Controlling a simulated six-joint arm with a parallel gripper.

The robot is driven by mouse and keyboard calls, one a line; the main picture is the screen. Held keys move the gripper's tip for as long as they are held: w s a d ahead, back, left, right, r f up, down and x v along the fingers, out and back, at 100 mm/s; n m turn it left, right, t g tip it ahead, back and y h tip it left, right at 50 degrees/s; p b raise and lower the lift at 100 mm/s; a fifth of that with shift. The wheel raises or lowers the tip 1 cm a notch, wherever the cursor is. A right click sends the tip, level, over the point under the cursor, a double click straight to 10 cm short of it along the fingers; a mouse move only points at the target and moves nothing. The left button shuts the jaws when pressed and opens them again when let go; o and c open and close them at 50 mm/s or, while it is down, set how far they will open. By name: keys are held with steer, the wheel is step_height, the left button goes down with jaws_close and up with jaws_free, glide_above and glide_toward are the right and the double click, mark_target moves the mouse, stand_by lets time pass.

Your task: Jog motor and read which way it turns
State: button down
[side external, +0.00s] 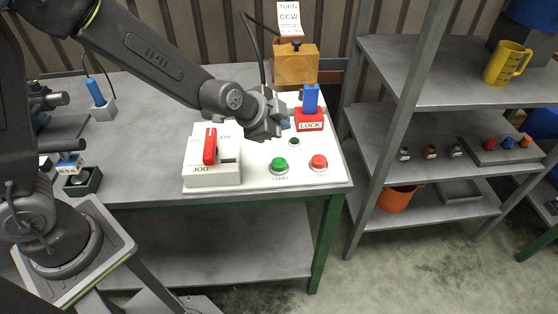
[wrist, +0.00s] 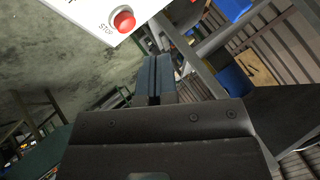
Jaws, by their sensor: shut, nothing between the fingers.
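The white control panel (side external: 258,178) lies on the grey bench. Its JOG box (side external: 212,176) at the left carries a red lever (side external: 210,146), standing upright. A green START button (side external: 279,164) and a red STOP button (side external: 318,162) sit at the front; the STOP button also shows in the wrist view (wrist: 123,20). A red LOCK block (side external: 309,121) with a blue part (side external: 311,98) stands behind. An orange box (side external: 296,64), possibly the motor, has a tag (side external: 289,18) reading CCW. My gripper (side external: 284,123) is shut and empty above the panel, left of the LOCK block; its fingers (wrist: 154,78) are together.
A blue-handled tool (side external: 95,92) and a dark green box (side external: 82,181) are at the bench's left.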

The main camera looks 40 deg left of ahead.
mark_target(278, 164)
steer(key=shift+f, duration=4.2)
steer(key=shift+f, duration=0.15)
steer(key=shift+f, duration=0.3)
steer(key=shift+s+f, duration=0.1)
steer(key=shift+f, duration=0.9)
steer(key=shift+r, duration=0.2)
steer(key=shift+a+r, duration=0.1)
steer(key=shift+r, duration=0.3)
stand_by(0.4)
steer(key=shift+r, duration=2.55)
